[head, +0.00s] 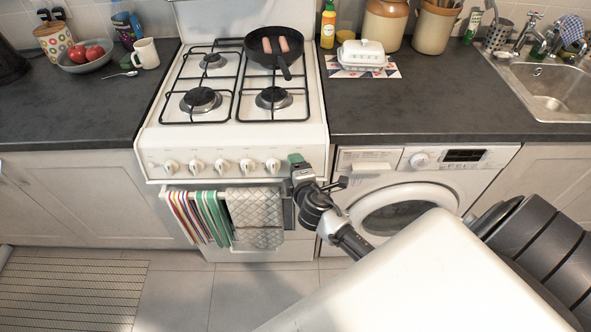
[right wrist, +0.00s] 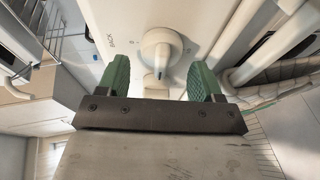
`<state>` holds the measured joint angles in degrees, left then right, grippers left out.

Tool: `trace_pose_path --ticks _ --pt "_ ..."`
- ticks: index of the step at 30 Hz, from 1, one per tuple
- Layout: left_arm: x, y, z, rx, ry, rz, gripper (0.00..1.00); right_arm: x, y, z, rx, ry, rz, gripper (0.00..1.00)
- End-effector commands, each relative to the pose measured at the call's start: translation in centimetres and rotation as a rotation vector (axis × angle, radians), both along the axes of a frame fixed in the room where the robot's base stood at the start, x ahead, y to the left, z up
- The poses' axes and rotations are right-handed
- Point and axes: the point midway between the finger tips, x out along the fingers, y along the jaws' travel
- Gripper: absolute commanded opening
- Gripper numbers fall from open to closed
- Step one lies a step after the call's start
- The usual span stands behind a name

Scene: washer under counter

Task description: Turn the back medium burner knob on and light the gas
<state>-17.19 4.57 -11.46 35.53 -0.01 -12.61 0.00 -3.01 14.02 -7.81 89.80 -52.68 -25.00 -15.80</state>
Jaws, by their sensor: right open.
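The white gas stove (head: 225,150) has a row of white knobs (head: 222,167) along its front panel. My right gripper (head: 297,160) is at the right end of that row and hides the panel behind it. In the right wrist view, a white knob (right wrist: 160,48) lies ahead between the open green fingers of my right gripper (right wrist: 159,76), with a gap on each side. Small lettering beside the knob is only partly readable. The back left burner (head: 212,60) is bare and no flame shows on it. My left gripper is out of view.
A black pan (head: 274,62) with sausages covers the back right burner. Towels (head: 254,218) hang on the oven rail below the knobs. The washer (head: 400,195) stands right of the stove. A butter dish (head: 361,54) sits on the right counter.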

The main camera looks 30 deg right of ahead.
Motion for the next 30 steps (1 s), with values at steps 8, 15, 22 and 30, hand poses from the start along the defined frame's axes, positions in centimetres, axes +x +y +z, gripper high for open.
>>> trace_pose_path --ticks 8,15,22,30 --pt "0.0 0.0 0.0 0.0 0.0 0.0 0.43 -1.2 0.3 0.2 0.0 0.001 0.0 0.66" --pt "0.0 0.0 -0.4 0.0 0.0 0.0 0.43 -5.6 1.6 1.3 0.002 0.002 0.001 0.66" --pt "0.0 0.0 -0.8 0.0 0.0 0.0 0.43 -9.1 2.6 2.3 0.001 0.001 0.001 0.66" --pt "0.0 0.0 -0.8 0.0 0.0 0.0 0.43 -10.1 2.9 2.7 0.0 0.0 0.0 0.66"
